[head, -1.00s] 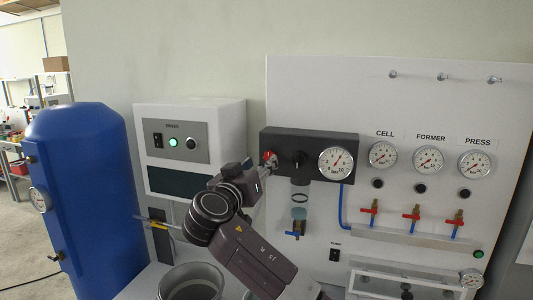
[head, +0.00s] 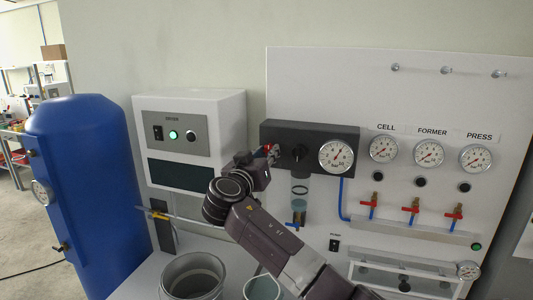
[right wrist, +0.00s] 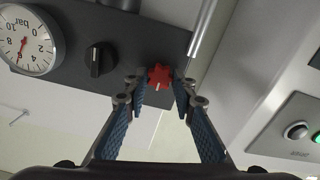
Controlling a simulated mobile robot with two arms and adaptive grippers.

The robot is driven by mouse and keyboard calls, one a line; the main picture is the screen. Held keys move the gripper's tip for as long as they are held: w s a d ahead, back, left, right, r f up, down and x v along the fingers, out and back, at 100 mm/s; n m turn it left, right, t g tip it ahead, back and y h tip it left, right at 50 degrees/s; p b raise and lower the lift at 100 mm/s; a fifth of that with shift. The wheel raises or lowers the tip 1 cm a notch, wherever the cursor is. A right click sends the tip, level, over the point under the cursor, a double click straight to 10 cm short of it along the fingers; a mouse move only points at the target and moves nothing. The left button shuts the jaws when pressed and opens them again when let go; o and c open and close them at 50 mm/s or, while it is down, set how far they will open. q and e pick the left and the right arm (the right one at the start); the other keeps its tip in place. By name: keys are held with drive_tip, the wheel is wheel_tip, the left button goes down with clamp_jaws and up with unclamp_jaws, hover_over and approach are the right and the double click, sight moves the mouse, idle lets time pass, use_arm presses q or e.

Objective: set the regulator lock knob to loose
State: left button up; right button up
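A dark regulator block (head: 345,133) is mounted on the white panel. It bears a red star-shaped knob (right wrist: 159,76) at one end, a black knob (head: 300,153) in the middle and a round gauge (head: 336,156). I cannot tell from markings which knob is the lock knob. My right gripper (head: 272,152) is at the red knob and partly hides it in the head view. In the right wrist view its blue-padded fingers (right wrist: 160,88) are open, with the red knob between the tips; contact is not clear. The black knob also shows there (right wrist: 101,60). My left gripper is not in view.
A thin metal pipe (right wrist: 203,28) runs close beside the red knob. A white control box (head: 190,110) stands left of the block, and a blue tank (head: 85,190) further left. A grey bin (head: 193,275) sits below. Gauges and red valves (head: 411,207) fill the panel's right.

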clamp_jaws()
drive_tip(key=shift+f+n+b, duration=0.15)
drive_tip(key=shift+n+b, duration=0.5)
drive_tip(key=shift+n, duration=0.15)
drive_tip(key=shift+a+n+b, duration=0.1)
drive_tip(key=shift+n+b, duration=0.5)
drive_tip(key=shift+n, duration=0.6)
drive_tip(key=n, duration=0.3)
drive_tip(key=shift+n, duration=0.3)
drive_tip(key=n, duration=0.4)
drive_tip(key=shift+n, duration=0.3)
drive_tip(key=n+p, duration=0.1)
drive_tip(key=n, duration=0.2)
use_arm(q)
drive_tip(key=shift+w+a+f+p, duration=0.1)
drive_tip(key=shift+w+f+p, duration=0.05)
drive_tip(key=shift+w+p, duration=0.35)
use_arm(e)
drive_tip(key=shift+n, duration=1.3)
drive_tip(key=shift+f, duration=0.1)
